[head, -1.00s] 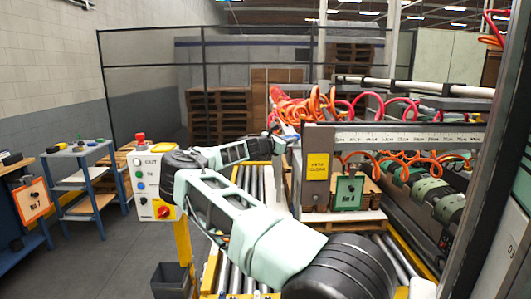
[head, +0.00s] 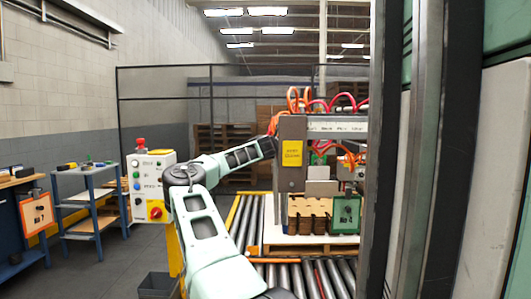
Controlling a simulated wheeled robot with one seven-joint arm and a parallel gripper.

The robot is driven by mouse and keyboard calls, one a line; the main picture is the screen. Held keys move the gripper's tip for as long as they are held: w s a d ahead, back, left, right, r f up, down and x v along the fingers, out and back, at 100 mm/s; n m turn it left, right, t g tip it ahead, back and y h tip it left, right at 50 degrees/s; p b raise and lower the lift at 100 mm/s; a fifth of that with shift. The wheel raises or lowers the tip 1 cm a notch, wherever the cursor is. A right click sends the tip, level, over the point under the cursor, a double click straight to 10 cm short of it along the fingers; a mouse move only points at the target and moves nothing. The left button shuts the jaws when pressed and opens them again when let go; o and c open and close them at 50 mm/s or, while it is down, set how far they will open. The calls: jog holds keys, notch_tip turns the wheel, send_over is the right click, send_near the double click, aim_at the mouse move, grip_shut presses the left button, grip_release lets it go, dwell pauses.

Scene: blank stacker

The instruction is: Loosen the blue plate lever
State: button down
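The stacker frame (head: 291,160) stands in the middle of the head view, with a yellow label on its post and orange and red hoses above. I cannot make out a blue plate lever in this view. My arm reaches up from the bottom and bends toward the stacker. Its far end, where my gripper is (head: 268,147), meets the left side of the post near the red hose. The fingers are too small and partly hidden, so their opening and any contact cannot be told.
A control box (head: 151,186) with a red button stands left of my arm. A roller conveyor (head: 245,222) carries a pallet with brown stacks and a green "No 4" sign (head: 345,214). A dark upright (head: 385,150) blocks the right side. Shelves (head: 88,205) stand at left.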

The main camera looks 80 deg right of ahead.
jog(key=shift+r+t, duration=0.15)
jog(key=shift+t, duration=0.15)
jog(key=c, duration=1.3)
grip_release()
jog(key=shift+s, duration=0.1)
jog(key=shift+c, duration=0.2)
jog(key=shift+a, duration=0.1)
jog(key=shift+a+b, duration=0.3)
jog(key=shift+b, duration=0.15)
jog(key=w+a+b, duration=0.1)
jog(key=a+b, duration=0.2)
jog(key=a, duration=0.8)
